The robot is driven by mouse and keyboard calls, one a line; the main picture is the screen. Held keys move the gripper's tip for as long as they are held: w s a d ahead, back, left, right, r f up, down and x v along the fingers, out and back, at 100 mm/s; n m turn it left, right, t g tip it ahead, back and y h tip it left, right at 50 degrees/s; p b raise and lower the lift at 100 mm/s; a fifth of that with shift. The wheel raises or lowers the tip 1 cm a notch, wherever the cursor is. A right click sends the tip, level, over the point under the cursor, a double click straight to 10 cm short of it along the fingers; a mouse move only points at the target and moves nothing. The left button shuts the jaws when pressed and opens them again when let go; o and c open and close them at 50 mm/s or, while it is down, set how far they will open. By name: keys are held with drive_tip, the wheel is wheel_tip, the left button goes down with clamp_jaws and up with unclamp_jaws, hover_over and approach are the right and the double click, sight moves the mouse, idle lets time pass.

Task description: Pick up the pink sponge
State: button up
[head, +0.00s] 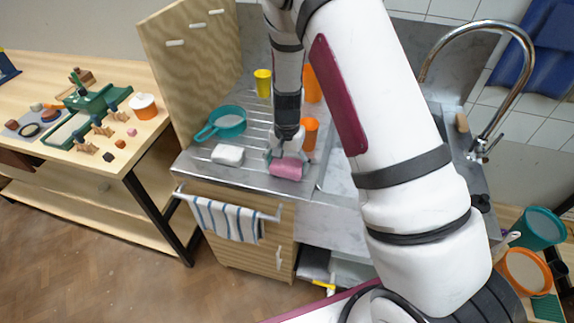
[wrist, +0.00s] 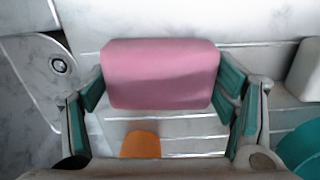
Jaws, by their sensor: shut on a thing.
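The pink sponge (head: 286,168) is at the front of the metal drainboard in the head view. In the wrist view the sponge (wrist: 160,74) sits between my two teal-padded fingers, with a finger at each end. My gripper (head: 284,152) points down and is shut on the sponge. I cannot tell whether the sponge still touches the drainboard. My gripper hides part of its far side in the head view.
A white sponge-like block (head: 228,155) and a teal pan (head: 223,122) stand to the left on the drainboard (head: 245,182). An orange cup (head: 310,130) is close behind my gripper, and a yellow cup (head: 263,84) is farther back. A striped towel (head: 224,218) hangs in front.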

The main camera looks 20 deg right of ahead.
sight(288, 164)
drive_tip(key=shift+r, duration=0.65)
drive_tip(key=shift+s+d+r+b, duration=0.1)
drive_tip(key=shift+r+b, duration=0.1)
drive_tip(key=shift+r, duration=0.35)
drive_tip(key=shift+s+d+r+b, duration=0.1)
drive_tip(key=shift+r+b, duration=0.05)
drive_tip(key=shift+r, duration=0.35)
drive_tip(key=s+d, duration=0.3)
drive_tip(key=s, duration=0.4)
drive_tip(key=s+d+r, duration=0.1)
drive_tip(key=s+d, duration=0.2)
drive_tip(key=s, duration=0.4)
drive_tip(key=shift+s+r+b, duration=0.15)
drive_tip(key=shift+b, duration=0.3)
drive_tip(key=shift+o, duration=0.4)
drive_tip(key=shift+d, duration=0.1)
drive_tip(key=shift+c, duration=1.1)
